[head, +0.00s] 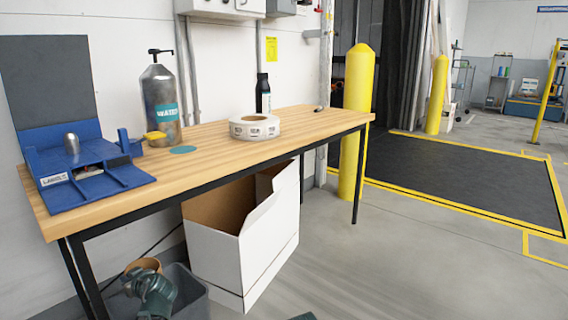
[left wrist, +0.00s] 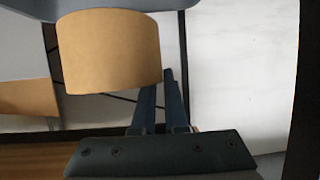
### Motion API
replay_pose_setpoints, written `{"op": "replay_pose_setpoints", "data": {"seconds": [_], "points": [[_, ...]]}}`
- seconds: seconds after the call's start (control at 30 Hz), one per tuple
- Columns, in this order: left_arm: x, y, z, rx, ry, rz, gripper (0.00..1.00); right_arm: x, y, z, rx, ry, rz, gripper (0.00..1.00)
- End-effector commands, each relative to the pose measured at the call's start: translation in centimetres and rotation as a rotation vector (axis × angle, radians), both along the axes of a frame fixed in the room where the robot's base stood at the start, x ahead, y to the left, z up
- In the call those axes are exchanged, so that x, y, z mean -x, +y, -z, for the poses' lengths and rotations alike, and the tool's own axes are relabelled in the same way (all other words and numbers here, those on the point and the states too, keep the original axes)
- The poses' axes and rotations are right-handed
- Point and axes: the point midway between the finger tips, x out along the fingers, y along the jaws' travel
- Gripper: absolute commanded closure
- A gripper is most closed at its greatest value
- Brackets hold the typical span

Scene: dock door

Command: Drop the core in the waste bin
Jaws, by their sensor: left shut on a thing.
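The core (head: 147,264) is a short brown cardboard tube at the lower left of the head view. My left gripper (head: 133,279) is shut on it. In the left wrist view the core (left wrist: 110,50) fills the upper left, and the blue-grey fingers (left wrist: 160,100) are closed at its edge. The waste bin (head: 194,292) is a dark grey open bin on the floor below the table. In the head view the core and gripper overlap the bin's left part and hide much of its opening.
The wooden table (head: 225,145) carries a blue label dispenser (head: 85,170), a metal bottle (head: 160,100), a label roll (head: 254,127) and a black bottle (head: 263,92). A white open carton (head: 268,250) stands beside the bin. A black table leg (head: 82,278) is left of the gripper. Floor at right is clear.

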Motion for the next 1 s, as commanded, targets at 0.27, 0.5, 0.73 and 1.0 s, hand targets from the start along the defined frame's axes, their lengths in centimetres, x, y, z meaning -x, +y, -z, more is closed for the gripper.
{"op": "replay_pose_setpoints", "data": {"seconds": [0.27, 0.5, 0.73, 1.0], "points": [[0.0, 0.0, 0.0, 0.0, 0.0, 0.0, 0.8, 0.0, 0.0, 0.0, 0.0, 0.0, 0.0, 0.5], [0.0, 0.0, 0.0, 0.0, 0.0, 0.0, 0.54, 0.0, 0.0, 0.0, 0.0, 0.0, 0.0, 0.5], [0.1, -0.2, -0.2, 0.0, 0.0, 0.0, 0.54, 0.0, 0.0, -0.2, 0.0, 0.0, 0.0, 0.5], [2.7, -3.3, -2.1, 0.0, 0.001, 0.004, 0.54, 0.0, 0.0, -2.1, 0.0, 0.0, 0.0, 0.5]]}}
